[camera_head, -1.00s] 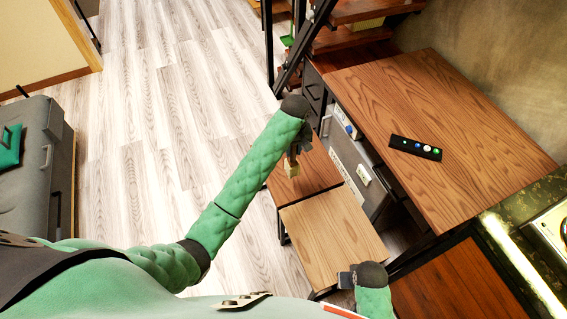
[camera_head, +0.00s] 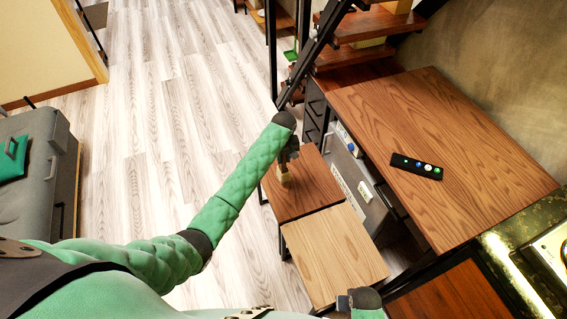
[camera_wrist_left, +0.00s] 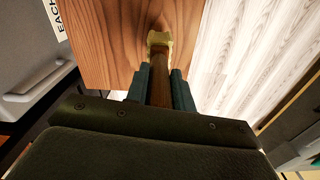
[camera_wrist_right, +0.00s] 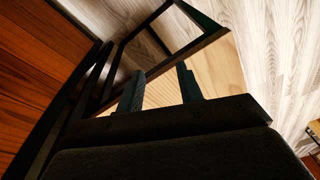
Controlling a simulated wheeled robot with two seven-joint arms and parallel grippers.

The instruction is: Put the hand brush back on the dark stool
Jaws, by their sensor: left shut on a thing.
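The hand brush (camera_head: 284,178) has a brown wooden handle and a pale yellow head. My left gripper (camera_head: 291,154) is shut on its handle. In the left wrist view the handle (camera_wrist_left: 161,82) lies between the fingers, and the yellow head (camera_wrist_left: 159,39) points away from them. The brush appears over the dark stool (camera_head: 312,190), a reddish-brown wooden top also seen in the left wrist view (camera_wrist_left: 100,35). I cannot tell whether the brush touches it. My right gripper (camera_wrist_right: 160,85) is open and empty, with pale wood beyond its fingers.
A lighter wooden stool (camera_head: 335,255) stands right against the dark one, on the near side. A wooden desk (camera_head: 440,130) is at the right, carrying a black strip with coloured buttons (camera_head: 416,167). Grey drawers (camera_head: 362,190) stand beside the stools. Open floor (camera_head: 150,140) lies left.

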